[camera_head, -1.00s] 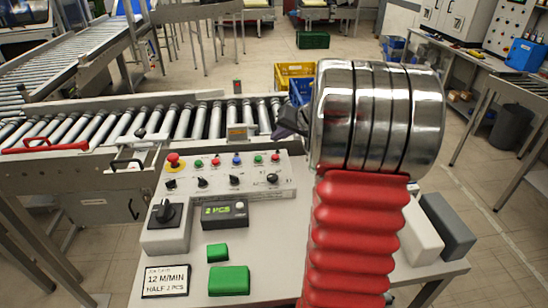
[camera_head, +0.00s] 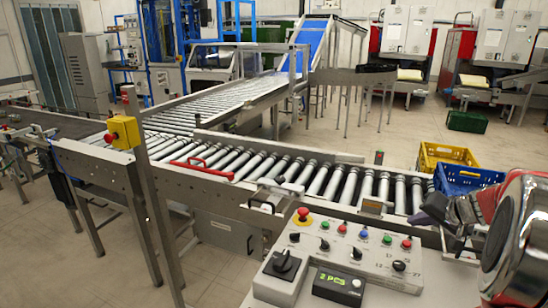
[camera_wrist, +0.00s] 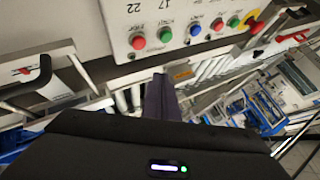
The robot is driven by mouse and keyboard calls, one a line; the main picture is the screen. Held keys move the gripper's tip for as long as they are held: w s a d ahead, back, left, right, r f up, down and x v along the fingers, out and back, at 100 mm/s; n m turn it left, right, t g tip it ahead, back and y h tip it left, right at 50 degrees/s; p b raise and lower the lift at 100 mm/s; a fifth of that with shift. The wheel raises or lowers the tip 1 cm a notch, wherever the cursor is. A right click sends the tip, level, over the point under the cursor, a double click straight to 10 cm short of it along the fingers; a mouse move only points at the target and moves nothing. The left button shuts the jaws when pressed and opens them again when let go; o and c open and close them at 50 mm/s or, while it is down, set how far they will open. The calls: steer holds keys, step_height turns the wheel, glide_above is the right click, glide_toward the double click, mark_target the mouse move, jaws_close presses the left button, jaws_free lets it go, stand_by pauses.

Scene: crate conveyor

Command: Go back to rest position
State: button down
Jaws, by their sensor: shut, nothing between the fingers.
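My gripper (camera_head: 433,208) is at the right of the head view, above the right end of the control panel (camera_head: 372,258). Its dark fingers are shut and hold nothing. The silver and red parts of my arm fill the lower right corner. In the wrist view my gripper (camera_wrist: 160,95) points past the panel (camera_wrist: 165,12) toward the rollers, with its fingers together. I see no contact between the fingers and the panel.
A roller conveyor (camera_head: 300,172) runs behind the panel, with a red handle (camera_head: 200,170) on its near side. A yellow crate (camera_head: 428,158) and a blue crate (camera_head: 452,181) stand near my gripper. A post with a yellow box (camera_head: 122,132) rises at left.

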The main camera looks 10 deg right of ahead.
steer(key=s+a+r+n+g+y, duration=0.1)
steer(key=s+a+r+n, duration=0.15)
steer(key=a, duration=0.95)
steer(key=s+a+r+n+g+y, duration=0.1)
steer(key=s+a+r+n, duration=0.15)
steer(key=a, duration=0.85)
steer(key=s+a+f+n+g+h, duration=0.1)
steer(key=s+a+f+n+h, duration=0.1)
steer(key=s+a, duration=1.2)
steer(key=s+n, duration=0.1)
steer(key=s, duration=0.3)
steer(key=shift+s+a+f+n+g, duration=0.2)
steer(key=shift+a+n+g, duration=0.1)
steer(key=shift+n, duration=0.1)
steer(key=c, duration=2.5)
jaws_free()
steer(key=shift+w, duration=0.1)
